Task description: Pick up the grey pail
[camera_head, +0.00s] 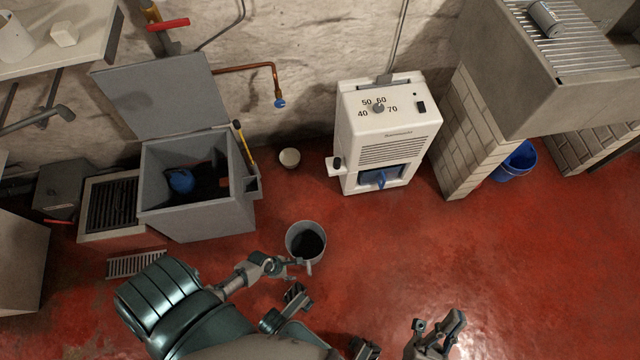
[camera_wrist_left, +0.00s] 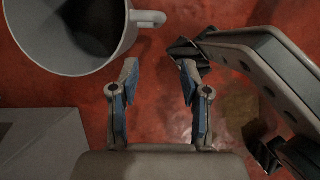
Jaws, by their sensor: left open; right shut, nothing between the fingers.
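The grey pail (camera_head: 291,238) stands upright on the red floor in the middle of the head view, its dark inside facing up. In the left wrist view the pail (camera_wrist_left: 62,62) fills the upper left corner, with a pale handle-like lug on its right side. My left gripper (camera_head: 292,269) is just below the pail in the head view. In the left wrist view the gripper (camera_wrist_left: 160,78) has its two fingers apart with only floor between them; the left fingertip is close to the lug. Whether they touch I cannot tell. My right gripper (camera_head: 437,322) is shut and empty at the bottom right.
A grey open bin (camera_head: 200,219) stands left of the pail. A white dehumidifier-like machine (camera_head: 395,128) stands at the back, with a small white cup (camera_head: 290,157) beside it. A blue bucket (camera_head: 516,163) is under the stone counter. The floor (camera_head: 400,245) right of the pail is clear.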

